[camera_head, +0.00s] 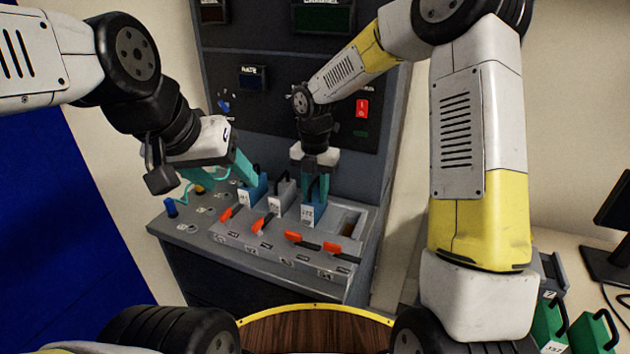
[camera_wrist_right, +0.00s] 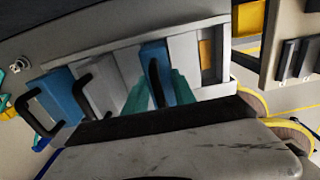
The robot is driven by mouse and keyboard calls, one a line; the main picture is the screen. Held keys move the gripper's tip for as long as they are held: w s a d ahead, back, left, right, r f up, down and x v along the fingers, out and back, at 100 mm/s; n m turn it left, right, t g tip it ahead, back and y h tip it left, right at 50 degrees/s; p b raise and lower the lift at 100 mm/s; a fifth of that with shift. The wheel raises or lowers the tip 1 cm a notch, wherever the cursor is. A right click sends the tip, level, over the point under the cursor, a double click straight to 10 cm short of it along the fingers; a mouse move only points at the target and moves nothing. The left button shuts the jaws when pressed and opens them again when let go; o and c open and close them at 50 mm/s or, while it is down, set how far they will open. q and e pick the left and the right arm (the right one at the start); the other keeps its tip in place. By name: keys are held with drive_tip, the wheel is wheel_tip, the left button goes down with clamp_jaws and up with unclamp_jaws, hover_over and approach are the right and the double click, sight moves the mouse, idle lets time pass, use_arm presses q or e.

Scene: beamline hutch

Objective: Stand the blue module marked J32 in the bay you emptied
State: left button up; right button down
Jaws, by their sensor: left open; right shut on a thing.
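My right gripper (camera_head: 316,188) is shut on a blue module (camera_head: 310,213) with a white label that looks like J32. The module stands upright in line with the row, at the third bay; I cannot tell whether it is fully seated. It also shows in the right wrist view (camera_wrist_right: 158,70), between the teal fingers. To its left stand a grey module (camera_head: 283,193) and another blue module (camera_head: 254,192). An open bay (camera_head: 349,222) lies to its right. My left gripper (camera_head: 233,172) is open and empty, beside and above the leftmost blue module.
Several orange-red levers line the front of the console (camera_head: 215,242); the left two (camera_head: 262,222) are angled differently from the right two (camera_head: 300,239). Green modules (camera_head: 593,330) stand at the lower right near a monitor (camera_head: 608,225). A round wooden top (camera_head: 315,330) lies in front.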

drive_tip(key=shift+f, duration=0.15)
drive_tip(key=c, duration=0.9)
unclamp_jaws()
drive_tip(key=shift+c, duration=0.2)
drive_tip(key=shift+r, duration=3.95)
